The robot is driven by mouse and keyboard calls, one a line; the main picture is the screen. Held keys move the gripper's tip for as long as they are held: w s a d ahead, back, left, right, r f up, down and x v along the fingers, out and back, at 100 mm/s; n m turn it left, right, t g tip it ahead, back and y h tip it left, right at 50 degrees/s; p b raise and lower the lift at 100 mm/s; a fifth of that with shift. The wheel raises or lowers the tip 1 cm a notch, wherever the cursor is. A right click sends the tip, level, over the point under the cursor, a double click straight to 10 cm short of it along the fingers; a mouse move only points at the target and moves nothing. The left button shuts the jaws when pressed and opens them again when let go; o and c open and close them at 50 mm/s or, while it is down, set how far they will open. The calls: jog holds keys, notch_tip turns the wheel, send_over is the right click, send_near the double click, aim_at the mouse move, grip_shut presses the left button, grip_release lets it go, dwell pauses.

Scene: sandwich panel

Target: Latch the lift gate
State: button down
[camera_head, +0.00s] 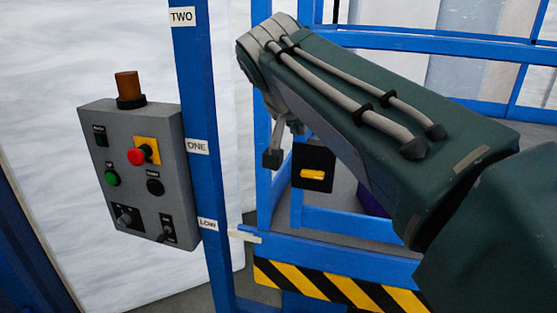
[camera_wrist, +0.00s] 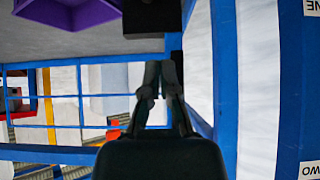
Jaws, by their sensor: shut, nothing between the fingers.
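The blue lift gate frame (camera_head: 263,190) stands right of the labelled blue post in the head view. A black latch plate (camera_head: 307,182) with a yellow handle (camera_head: 313,174) is mounted on it; the handle lies roughly horizontal. My gripper shows in the wrist view (camera_wrist: 160,68), with its fingers together and empty. A black block, possibly the latch plate, is just beyond the fingertips there; the yellow handle cannot be made out. In the head view my arm hides most of the gripper, and a dark grey end part hangs just left of the latch plate.
A grey control box (camera_head: 140,175) with a red button (camera_head: 138,156) and an orange beacon (camera_head: 129,87) is left of the post (camera_head: 196,120). Striped edging (camera_head: 330,287) runs below the gate. A purple bin (camera_wrist: 65,12) is on the lift floor.

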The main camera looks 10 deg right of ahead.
jog(key=d, duration=0.2)
send_over(304, 169)
jog(key=s, duration=0.2)
jog(key=f, duration=0.7)
jog(key=shift+d+f, duration=0.2)
jog(key=f, duration=0.3)
jog(key=shift+a+f, duration=0.1)
jog(key=shift+a, duration=0.2)
jog(key=shift+a+f, duration=0.25)
jog(key=shift+a, duration=0.15)
jog(key=shift+d, duration=0.4)
jog(key=shift+a, duration=0.1)
jog(key=shift+a+f+h, duration=0.1)
jog(key=shift+a+h, duration=0.2)
jog(key=shift+h, duration=0.1)
